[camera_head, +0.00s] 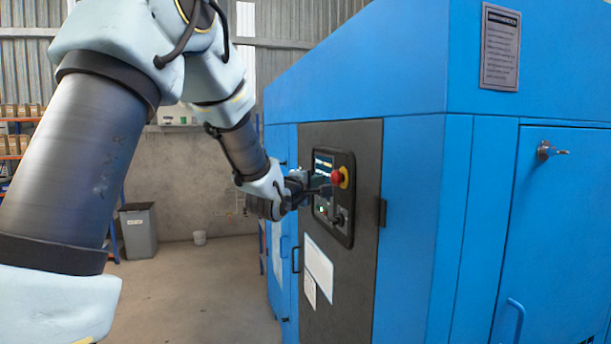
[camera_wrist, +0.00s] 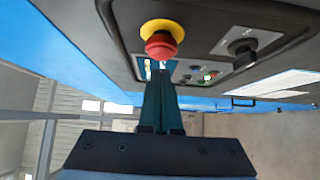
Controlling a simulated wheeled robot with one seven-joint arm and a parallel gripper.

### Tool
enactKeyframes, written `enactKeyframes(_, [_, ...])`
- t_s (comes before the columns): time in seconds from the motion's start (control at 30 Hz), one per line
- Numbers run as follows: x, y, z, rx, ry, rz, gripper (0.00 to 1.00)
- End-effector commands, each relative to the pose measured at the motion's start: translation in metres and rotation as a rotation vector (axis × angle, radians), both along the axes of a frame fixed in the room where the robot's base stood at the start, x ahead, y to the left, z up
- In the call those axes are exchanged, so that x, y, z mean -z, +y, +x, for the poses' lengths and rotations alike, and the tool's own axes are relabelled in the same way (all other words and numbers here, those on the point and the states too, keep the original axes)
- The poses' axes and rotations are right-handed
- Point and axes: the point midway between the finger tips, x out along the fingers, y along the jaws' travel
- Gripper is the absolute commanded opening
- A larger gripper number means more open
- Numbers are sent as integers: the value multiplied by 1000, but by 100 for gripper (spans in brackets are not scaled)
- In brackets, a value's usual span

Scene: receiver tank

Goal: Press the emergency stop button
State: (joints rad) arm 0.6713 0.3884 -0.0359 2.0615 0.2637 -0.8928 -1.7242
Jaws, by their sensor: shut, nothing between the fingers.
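The emergency stop button (camera_head: 337,177) is a red mushroom head on a yellow base, on the dark control panel (camera_head: 347,222) of the blue machine. In the wrist view the red button (camera_wrist: 161,46) shows at the upper middle, in front of its yellow collar (camera_wrist: 168,28). My gripper (camera_head: 322,188) is close in front of the panel, by the button. In the wrist view my gripper's fingers (camera_wrist: 160,75) are shut together and empty, their tips just below the button. I cannot tell whether the tips touch it.
A black rotary knob (camera_wrist: 243,46) and small lit buttons (camera_wrist: 209,76) are on the same panel, near the fingers. The blue machine (camera_head: 414,150) fills the right side.

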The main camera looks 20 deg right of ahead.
Motion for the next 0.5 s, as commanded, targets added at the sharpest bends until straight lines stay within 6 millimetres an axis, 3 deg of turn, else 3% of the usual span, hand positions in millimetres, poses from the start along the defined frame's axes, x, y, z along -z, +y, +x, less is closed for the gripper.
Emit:
enactKeyframes(0.17, [-1,-12,-1,0,1,-1,0])
enactKeyframes(0.5, [0,-13,-1,-2,-1,-1,0])
